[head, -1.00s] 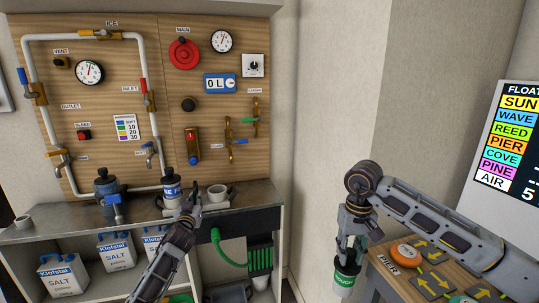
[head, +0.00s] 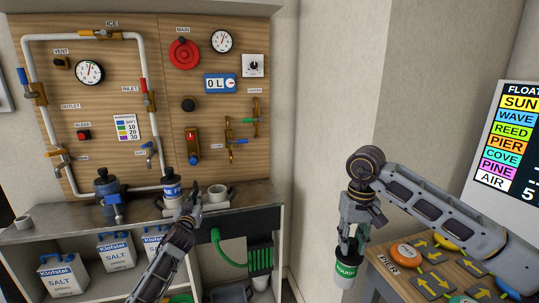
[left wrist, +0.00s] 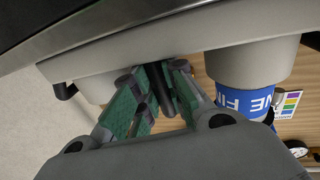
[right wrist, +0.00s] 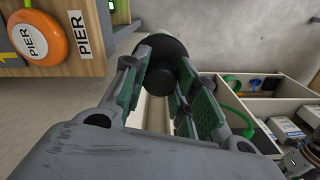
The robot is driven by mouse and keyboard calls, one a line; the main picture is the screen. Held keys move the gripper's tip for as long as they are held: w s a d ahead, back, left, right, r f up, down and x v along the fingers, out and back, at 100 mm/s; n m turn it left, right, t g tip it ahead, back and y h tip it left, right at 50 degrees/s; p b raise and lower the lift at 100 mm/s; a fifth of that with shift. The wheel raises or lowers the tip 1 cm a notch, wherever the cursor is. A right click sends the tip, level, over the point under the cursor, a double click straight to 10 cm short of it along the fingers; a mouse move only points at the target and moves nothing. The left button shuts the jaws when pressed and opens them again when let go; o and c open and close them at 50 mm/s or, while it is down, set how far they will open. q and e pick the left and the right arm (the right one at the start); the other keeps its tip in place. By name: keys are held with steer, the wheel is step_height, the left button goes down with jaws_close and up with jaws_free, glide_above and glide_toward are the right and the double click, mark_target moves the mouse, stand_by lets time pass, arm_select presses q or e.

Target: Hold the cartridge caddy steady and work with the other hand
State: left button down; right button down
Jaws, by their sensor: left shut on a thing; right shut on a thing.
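The cartridge caddy (head: 232,206) stands on the counter, a light grey tray with a blue-banded cartridge (head: 172,187) in its left place and a pale cup-like socket (head: 217,192) at its right. In the left wrist view the blue label (left wrist: 240,101) reads partly "FINE". My left gripper (head: 189,207) is shut on the caddy's dark handle (left wrist: 160,90) at its front side. My right gripper (head: 353,238) is shut on a green-labelled cartridge (head: 346,271), hanging upright in the air right of the counter. In the right wrist view its dark end (right wrist: 163,78) shows between the fingers.
A wooden panel (head: 150,100) with pipes, valves and gauges stands behind the counter. A blue-grey housing (head: 107,190) stands left of the caddy. Salt packs (head: 62,277) are on the shelf below. A side table (head: 385,277) with an orange PIER button (head: 405,251) is at right.

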steer(key=shift+r, duration=1.65)
arm_select(q)
steer(key=c, duration=1.4)
jaws_free()
steer(key=shift+s, duration=0.1)
steer(key=shift+s+d, duration=0.15)
steer(key=shift+s, duration=1.8)
steer(key=shift+s+d, duration=0.2)
steer(key=shift+s, duration=1.8)
steer(key=shift+s+d, duration=0.15)
steer(key=shift+s, duration=1.8)
steer(key=shift+m, duration=0.4)
